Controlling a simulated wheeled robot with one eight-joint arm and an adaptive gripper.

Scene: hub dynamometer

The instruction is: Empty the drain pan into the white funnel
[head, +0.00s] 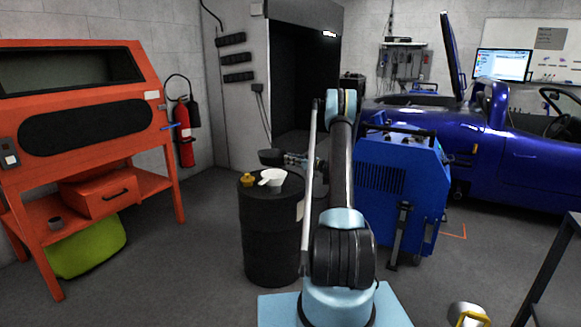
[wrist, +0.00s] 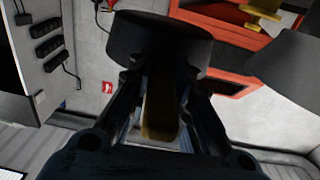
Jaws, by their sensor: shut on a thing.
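My gripper (head: 289,158) is shut on the handle of a dark round pan (head: 271,157), held in the air. In the wrist view the pan (wrist: 158,38) is beyond the fingertips, with a yellowish-brown handle (wrist: 160,110) between the fingers (wrist: 160,85). The pan looks roughly level in the head view; its inside and any contents cannot be made out. The white funnel (head: 273,177) sits on top of a black drum (head: 270,232). In the head view the pan appears just above the funnel in the picture; whether it is directly over it I cannot tell.
A small yellow piece (head: 248,180) sits on the drum left of the funnel. A blue machine (head: 398,185) stands right of my arm. An orange cabinet (head: 85,125) and a red extinguisher (head: 184,140) are at left. Floor is clear left of the drum.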

